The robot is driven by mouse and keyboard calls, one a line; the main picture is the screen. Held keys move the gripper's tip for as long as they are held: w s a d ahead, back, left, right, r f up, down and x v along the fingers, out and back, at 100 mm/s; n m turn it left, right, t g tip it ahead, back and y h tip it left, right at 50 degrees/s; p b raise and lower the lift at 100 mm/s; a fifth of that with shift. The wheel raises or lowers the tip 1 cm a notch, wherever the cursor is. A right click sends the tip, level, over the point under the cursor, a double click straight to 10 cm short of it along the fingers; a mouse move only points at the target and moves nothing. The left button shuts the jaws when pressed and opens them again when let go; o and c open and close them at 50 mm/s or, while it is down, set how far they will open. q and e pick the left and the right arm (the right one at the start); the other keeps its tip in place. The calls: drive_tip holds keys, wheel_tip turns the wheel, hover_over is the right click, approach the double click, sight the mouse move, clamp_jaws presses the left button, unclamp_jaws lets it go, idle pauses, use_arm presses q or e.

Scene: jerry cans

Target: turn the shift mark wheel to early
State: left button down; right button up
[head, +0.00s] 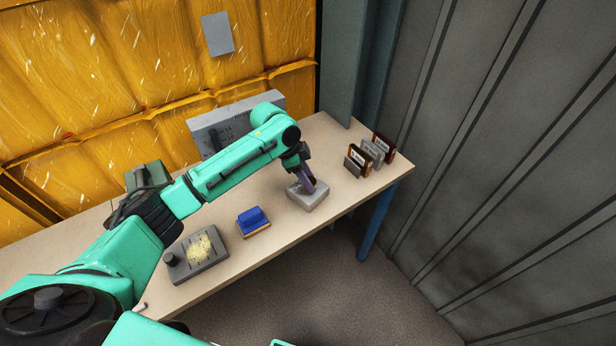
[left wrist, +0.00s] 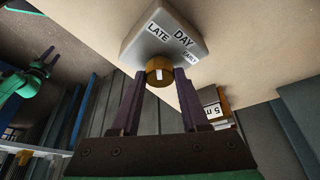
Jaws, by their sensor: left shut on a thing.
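The shift mark wheel (left wrist: 160,68) is a small brass-coloured knob with a white mark on its face. The white mark looks in line with DAY, but the steep view leaves this uncertain. My left gripper (left wrist: 160,76) has its purple fingers on both sides of the wheel, shut on it. In the head view my left gripper (head: 309,184) reaches down onto the block (head: 310,198), hiding the wheel. A small teal arm with a dark end (left wrist: 46,58), likely my right, shows far off.
Several small upright label stands (head: 368,154) are to the right of the block on the table (head: 240,262). A blue item (head: 252,219) and a grey box with a yellowish panel (head: 197,251) lie to the left. A grey panelled unit (head: 236,112) stands behind my arm.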

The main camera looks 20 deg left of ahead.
use_arm(q)
drive_tip(key=shift+s+r+n+p, duration=0.1)
drive_tip(key=shift+r+n+p, duration=0.25)
drive_tip(key=shift+p, duration=0.25)
drive_tip(key=shift+f, duration=0.3)
drive_tip(key=shift+c, duration=2)
unclamp_jaws()
use_arm(e)
drive_tip(key=shift+r, duration=0.9)
use_arm(q)
drive_tip(key=b+v, duration=0.1)
drive_tip(key=v, duration=1.3)
drive_tip(key=shift+s+r+b, duration=0.2)
drive_tip(key=shift+r+b, duration=0.15)
use_arm(e)
drive_tip(key=shift+w+f, duration=0.1)
drive_tip(key=shift+f, duration=0.7)
use_arm(q)
drive_tip(key=shift+f, duration=0.1)
